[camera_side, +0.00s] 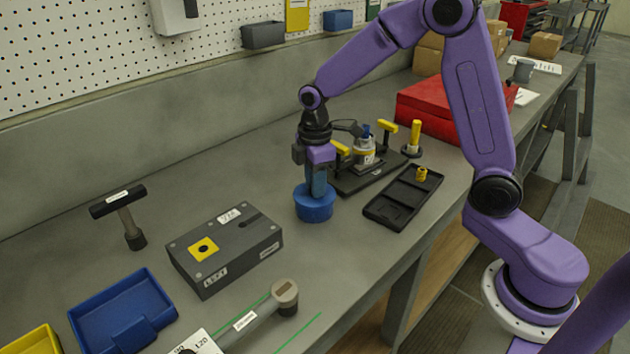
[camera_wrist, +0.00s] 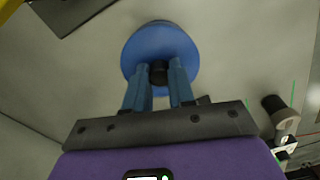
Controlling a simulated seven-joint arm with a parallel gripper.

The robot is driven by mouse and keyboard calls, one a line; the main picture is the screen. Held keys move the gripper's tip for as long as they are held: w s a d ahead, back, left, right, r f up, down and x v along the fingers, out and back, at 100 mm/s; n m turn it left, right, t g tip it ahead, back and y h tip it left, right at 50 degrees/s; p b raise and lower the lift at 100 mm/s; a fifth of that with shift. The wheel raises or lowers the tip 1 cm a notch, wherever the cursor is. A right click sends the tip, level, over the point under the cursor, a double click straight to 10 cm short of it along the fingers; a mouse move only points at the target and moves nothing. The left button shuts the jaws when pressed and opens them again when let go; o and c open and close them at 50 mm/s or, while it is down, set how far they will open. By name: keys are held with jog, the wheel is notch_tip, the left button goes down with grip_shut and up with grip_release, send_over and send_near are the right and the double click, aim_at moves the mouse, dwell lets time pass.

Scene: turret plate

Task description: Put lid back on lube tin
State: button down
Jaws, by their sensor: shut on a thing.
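The lube tin (camera_side: 314,213) is a short blue cylinder standing on the bench in the middle of the side view. Its round blue lid (camera_wrist: 160,45) fills the top of the wrist view and has a small black knob (camera_wrist: 158,72) at its middle. My gripper (camera_side: 318,192) points straight down over the tin, and its blue fingers (camera_wrist: 159,75) are shut on the lid's knob. The lid lies level at the top of the tin. I cannot tell whether it is fully seated, as the colours match and the fingers cover part of it.
A dark grey block (camera_side: 226,252) with a yellow square lies left of the tin. A black tray (camera_side: 398,205) and a black fixture (camera_side: 350,182) stand to the right.

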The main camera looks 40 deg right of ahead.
jog(key=shift+c, duration=2)
grip_release()
jog(key=shift+r, duration=3.5)
